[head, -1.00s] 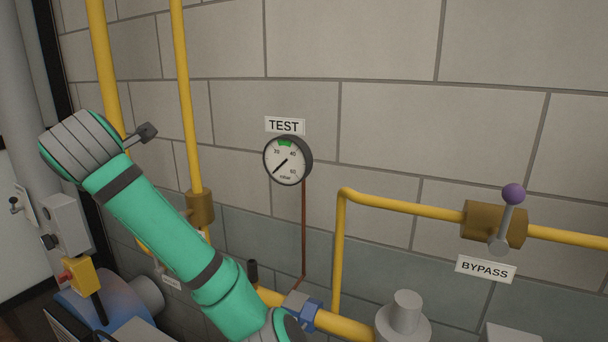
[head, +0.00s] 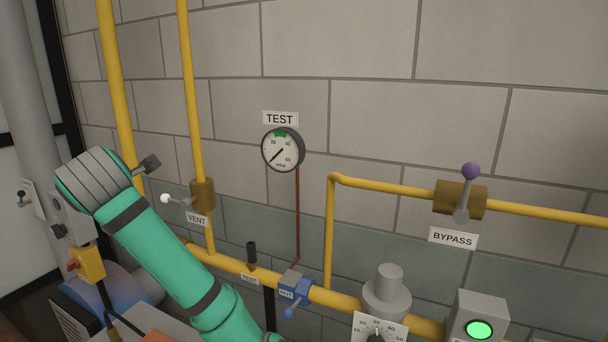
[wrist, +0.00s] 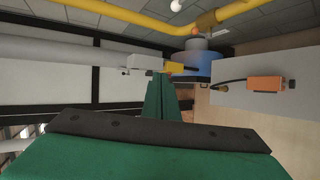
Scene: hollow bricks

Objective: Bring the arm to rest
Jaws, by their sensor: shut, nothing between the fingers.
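My arm (head: 165,240), green with dark bands, rises from the bottom edge of the head view toward the upper left. Its grey ribbed joint (head: 92,180) is at the left, in front of the wall and yellow pipes. I cannot make out the fingers in the head view. In the wrist view my gripper (wrist: 163,84) shows as green fingers close together beyond a dark bar, with nothing between them. The fingers appear apart from the blue machine (wrist: 195,66) and the yellow box behind them.
A TEST gauge (head: 283,150) hangs above. A lit green button (head: 479,329) is at lower right. A yellow box (head: 88,263) stands near my arm.

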